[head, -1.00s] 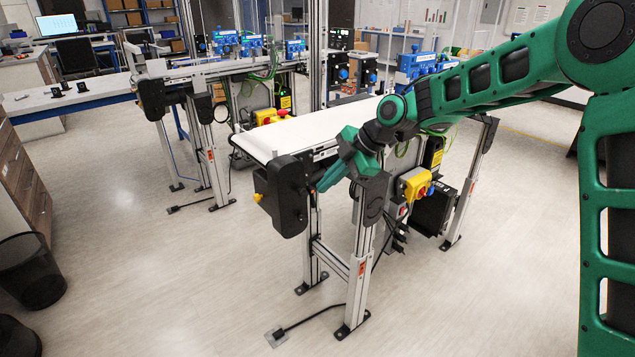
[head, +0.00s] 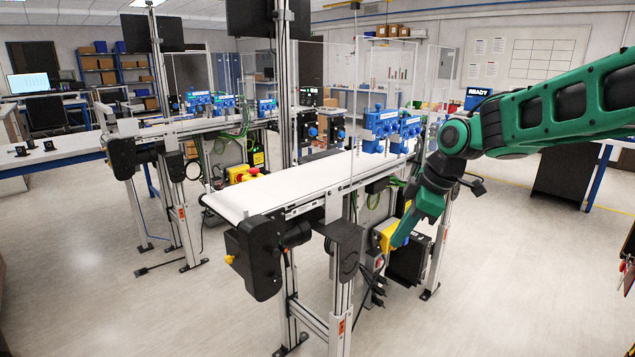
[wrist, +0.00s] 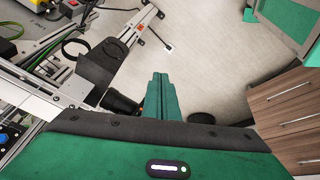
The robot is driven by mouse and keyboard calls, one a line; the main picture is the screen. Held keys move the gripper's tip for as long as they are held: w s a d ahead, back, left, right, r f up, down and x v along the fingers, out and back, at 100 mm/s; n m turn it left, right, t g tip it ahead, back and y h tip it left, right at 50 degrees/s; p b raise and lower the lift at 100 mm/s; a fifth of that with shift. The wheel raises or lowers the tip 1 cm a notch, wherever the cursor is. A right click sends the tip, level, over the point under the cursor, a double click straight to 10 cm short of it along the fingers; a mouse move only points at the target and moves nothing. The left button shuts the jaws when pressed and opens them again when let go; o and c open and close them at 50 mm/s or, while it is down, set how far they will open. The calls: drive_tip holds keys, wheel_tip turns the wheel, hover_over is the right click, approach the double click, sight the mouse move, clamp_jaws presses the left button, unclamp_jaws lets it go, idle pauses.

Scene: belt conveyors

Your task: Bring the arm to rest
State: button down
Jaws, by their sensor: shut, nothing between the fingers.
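My green arm reaches in from the right in the head view, bent at a dark wrist joint. My gripper (head: 402,232) hangs down and to the left at the right side of the near conveyor (head: 290,183). In the picture it overlaps the yellow control box (head: 386,236); I cannot tell the gap between them. In the wrist view my gripper's green fingers (wrist: 160,92) are together, with nothing between them. The fingertips stand over open floor in that picture.
The conveyor frame (wrist: 62,85) fills the left of the wrist view. Wooden drawers (wrist: 285,105) stand at the right. A second conveyor (head: 185,128) is behind the near one in the head view. Free floor (head: 510,270) lies right of the near conveyor.

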drive_tip(key=s+d+f+m+g+h, duration=0.1)
drive_tip(key=s+d+f+m+h, duration=0.15)
drive_tip(key=s+d+m, duration=1.1)
drive_tip(key=s+d+f+m+g, duration=0.1)
drive_tip(key=s+d+m, duration=0.3)
drive_tip(key=s, duration=0.6)
drive_tip(key=s+d+f+m, duration=0.2)
drive_tip(key=s+d+m, duration=0.1)
drive_tip(key=s, duration=0.7)
drive_tip(key=shift+s+d+f+m+g+h, duration=0.2)
drive_tip(key=shift+d+m+g+h, duration=0.2)
drive_tip(key=shift+d, duration=0.45)
drive_tip(key=shift+w+f, duration=0.25)
drive_tip(key=shift+w, duration=0.45)
